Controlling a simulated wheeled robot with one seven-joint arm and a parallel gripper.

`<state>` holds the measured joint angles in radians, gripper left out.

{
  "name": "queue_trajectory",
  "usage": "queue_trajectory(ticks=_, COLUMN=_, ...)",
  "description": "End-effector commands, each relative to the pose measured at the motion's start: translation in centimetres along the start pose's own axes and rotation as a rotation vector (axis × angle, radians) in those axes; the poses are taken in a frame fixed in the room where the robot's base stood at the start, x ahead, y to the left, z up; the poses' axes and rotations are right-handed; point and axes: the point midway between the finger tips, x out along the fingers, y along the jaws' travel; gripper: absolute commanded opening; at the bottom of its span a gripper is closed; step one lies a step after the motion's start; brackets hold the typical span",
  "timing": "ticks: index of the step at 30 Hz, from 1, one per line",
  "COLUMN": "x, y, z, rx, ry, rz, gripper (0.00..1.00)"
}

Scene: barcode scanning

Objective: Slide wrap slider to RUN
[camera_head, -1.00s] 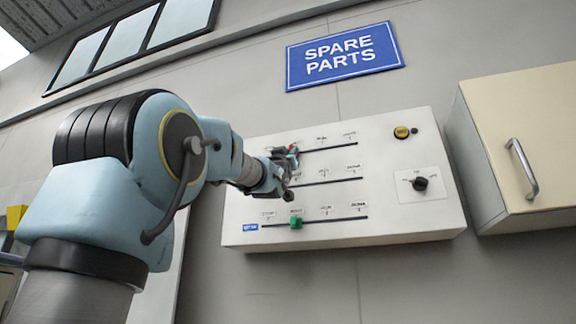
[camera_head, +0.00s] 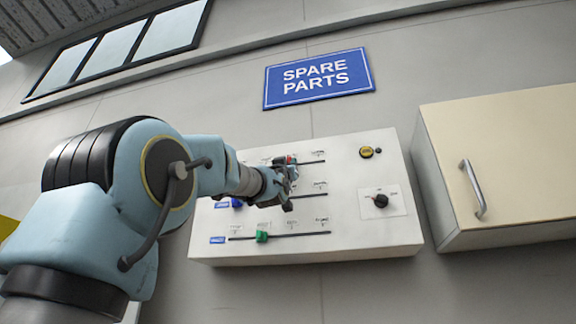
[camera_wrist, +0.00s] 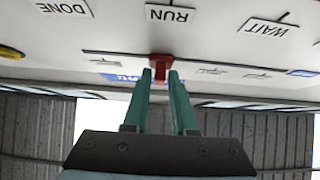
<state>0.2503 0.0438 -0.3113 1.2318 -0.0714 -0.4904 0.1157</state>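The control panel (camera_head: 330,150) on the wall has three horizontal slots with a red, a blue and a green slider knob. The red knob (camera_wrist: 160,67) is on the top slot; it also shows in the head view (camera_head: 291,160). My gripper (camera_wrist: 160,76) has its two green fingers on either side of the red knob, seemingly pinching it. In the wrist view, which looks upside down, the knob sits about in line with the RUN label (camera_wrist: 170,15). WAIT (camera_wrist: 268,27) is to one side, DONE (camera_wrist: 64,8) to the other. The row's name label is unreadable.
The blue knob (camera_head: 237,203) is on the middle slot, partly hidden by my arm. The green knob (camera_head: 262,237) is on the bottom slot. A yellow button (camera_head: 367,152) and a black dial (camera_head: 381,200) are at the panel's right. A beige cabinet (camera_head: 505,165) hangs farther right.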

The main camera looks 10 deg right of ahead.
Motion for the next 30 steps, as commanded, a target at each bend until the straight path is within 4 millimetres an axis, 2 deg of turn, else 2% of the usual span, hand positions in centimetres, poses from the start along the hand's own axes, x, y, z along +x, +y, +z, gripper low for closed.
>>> queue_trajectory(ticks=1, x=0.0, y=0.0, z=0.0, rx=0.0, ry=0.0, rz=0.0, gripper=0.32)
queue_trajectory(ticks=5, x=0.0, y=0.0, z=0.0, rx=0.0, ry=0.0, rz=0.0, gripper=0.47)
queue_trajectory(ticks=12, x=0.0, y=0.0, z=0.0, rx=0.0, ry=0.0, rz=0.0, gripper=0.47)
queue_trajectory(ticks=16, x=-0.8, y=0.0, z=0.2, rx=0.001, ry=0.0, rz=0.0, gripper=0.47)
queue_trajectory(ticks=20, x=-2.6, y=0.0, z=0.3, rx=0.002, ry=0.001, rz=0.0, gripper=0.47)
queue_trajectory(ticks=30, x=-8.9, y=0.1, z=0.3, rx=0.001, ry=0.001, rz=0.001, gripper=0.47)
